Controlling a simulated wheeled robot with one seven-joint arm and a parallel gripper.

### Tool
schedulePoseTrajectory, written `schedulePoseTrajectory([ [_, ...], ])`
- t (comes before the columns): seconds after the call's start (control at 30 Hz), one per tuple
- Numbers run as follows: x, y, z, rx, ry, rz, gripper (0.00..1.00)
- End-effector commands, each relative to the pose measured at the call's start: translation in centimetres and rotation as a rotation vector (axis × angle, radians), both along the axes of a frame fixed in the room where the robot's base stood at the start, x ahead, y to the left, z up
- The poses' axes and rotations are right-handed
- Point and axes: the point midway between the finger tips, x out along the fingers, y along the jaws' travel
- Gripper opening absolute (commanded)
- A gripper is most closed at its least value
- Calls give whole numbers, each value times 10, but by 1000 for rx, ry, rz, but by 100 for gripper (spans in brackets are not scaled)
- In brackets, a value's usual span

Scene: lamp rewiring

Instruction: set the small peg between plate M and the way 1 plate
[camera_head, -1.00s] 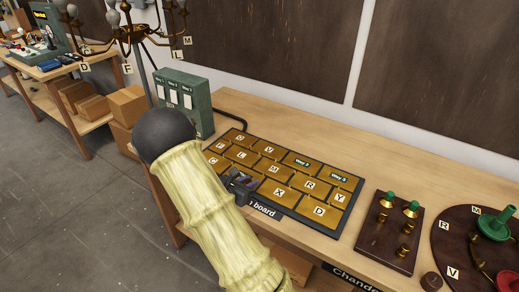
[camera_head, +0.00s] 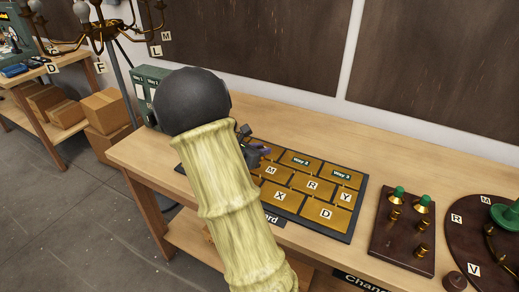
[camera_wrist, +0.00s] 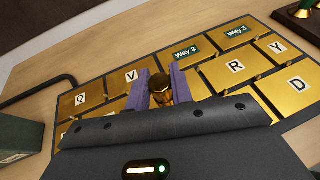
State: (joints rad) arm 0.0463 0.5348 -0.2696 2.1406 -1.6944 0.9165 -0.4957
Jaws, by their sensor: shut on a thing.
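My gripper (camera_wrist: 161,78) is shut on a small brass peg with a dark top (camera_wrist: 160,90), held between its purple fingers in the wrist view. In the head view the gripper (camera_head: 260,151) is over the board, mostly behind my arm. Plate M (camera_head: 278,175) is brass and lies just in front of the gripper there; I cannot make out its letter in the wrist view. The way 1 plate is not readable in either view. I cannot tell whether the peg touches the board.
The dark board (camera_head: 345,236) carries several brass plates, including Way 2 (camera_wrist: 178,57), Way 3 (camera_wrist: 228,38) and R (camera_wrist: 228,78). Right of it stands a dark peg stand (camera_head: 385,245) with green-topped and brass pegs, then a round dark disc (camera_head: 455,245). A green box (camera_head: 143,85) stands behind.

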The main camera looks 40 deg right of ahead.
Motion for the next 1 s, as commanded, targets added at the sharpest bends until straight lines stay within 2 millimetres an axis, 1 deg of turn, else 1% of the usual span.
schedulePoseTrajectory([
  [0.17,0,0,-11,0,1,0,0],
  [0.7,0,0,-61,0,2,0,0],
  [0.83,0,0,-67,0,1,0,0],
  [1.0,0,0,-68,0,0,1,0],
])
